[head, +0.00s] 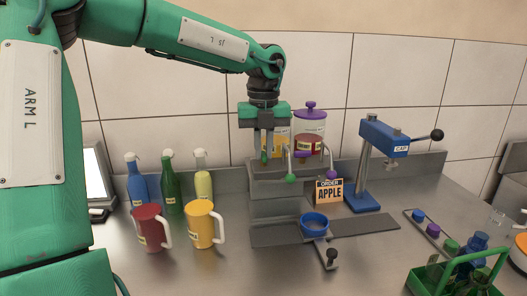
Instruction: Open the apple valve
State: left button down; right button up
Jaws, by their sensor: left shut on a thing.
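My left gripper (265,153) reaches down in front of the dispenser (277,188). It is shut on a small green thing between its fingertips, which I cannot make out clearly. A jar of yellow liquid (279,144) stands behind the gripper and is partly hidden. Beside it on the right is a jar of dark red liquid (313,142) with a purple lid. In front hang a valve lever with a green knob (291,179) and one with a purple knob (331,175). The order sign (329,192) reads APPLE. I cannot read the jar labels. My right gripper is not in view.
Left stand a red mug (149,229), a yellow mug (203,224) and pump bottles (170,185). Right are a blue cap press (384,140), loose caps (433,230) and a green crate (438,281).

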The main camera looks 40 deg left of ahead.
aim_at(263, 154)
pick_arm(q)
jog(key=shift+r, duration=0.1)
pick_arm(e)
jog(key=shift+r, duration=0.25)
pick_arm(q)
jog(key=c, duration=1.5)
grip_release()
jog(key=shift+a, duration=0.1)
jog(key=shift+o, duration=0.2)
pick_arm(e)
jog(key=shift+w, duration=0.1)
pick_arm(q)
notch_tip(263, 154, up, 14)
jog(key=shift+p, duration=0.45)
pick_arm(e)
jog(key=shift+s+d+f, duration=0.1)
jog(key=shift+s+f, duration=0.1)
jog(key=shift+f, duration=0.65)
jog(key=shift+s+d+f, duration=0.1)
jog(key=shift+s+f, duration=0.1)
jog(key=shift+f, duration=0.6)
pick_arm(q)
jog(key=shift+f, duration=0.2)
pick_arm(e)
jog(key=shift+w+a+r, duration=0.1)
